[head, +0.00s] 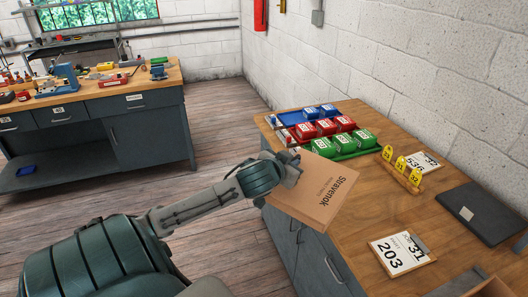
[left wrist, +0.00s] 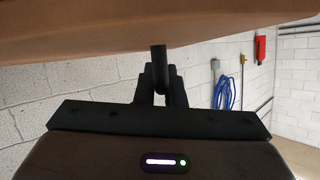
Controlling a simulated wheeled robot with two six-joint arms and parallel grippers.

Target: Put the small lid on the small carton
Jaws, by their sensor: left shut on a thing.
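A flat brown cardboard piece (head: 312,196) printed "Stravenok" looks like the small lid. My left gripper (head: 290,170) is shut on its far left edge. The piece is held tilted at the near left edge of the wooden bench, partly in front of the bench; I cannot tell whether it touches. In the left wrist view its brown surface (left wrist: 120,35) fills the top, above the dark fingers (left wrist: 160,75). My right gripper is not in view.
The bench (head: 355,205) holds red boxes (head: 325,128), green boxes (head: 342,145), yellow numbered tags (head: 401,166), a clipboard (head: 400,254) and a dark flat case (head: 482,213). A white block wall (head: 420,70) stands behind. Another workbench (head: 130,95) is at the left.

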